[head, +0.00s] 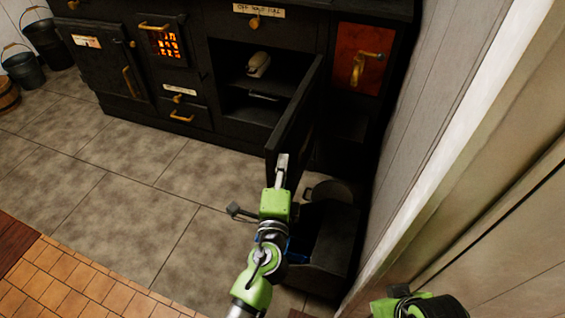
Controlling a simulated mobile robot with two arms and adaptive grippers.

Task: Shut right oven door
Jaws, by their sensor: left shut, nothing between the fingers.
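The right oven door (298,118) is a black panel on the stove. It stands wide open, swung out toward me from the right side of the oven opening (230,60). My left gripper (282,160) is shut and empty, at the near, free end of the door. It overlaps the door's lower near edge in the picture; I cannot tell whether it touches. The door's handle is not clearly visible. My right arm shows only at the bottom right corner, and its gripper is out of view.
A pale object (259,64) sits inside the oven. A pot (331,190) and a dark bin-like container (335,245) stand on the floor right of my left arm, near the white wall (440,110). The tiled floor (130,210) to the left is clear. Buckets (24,71) stand far left.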

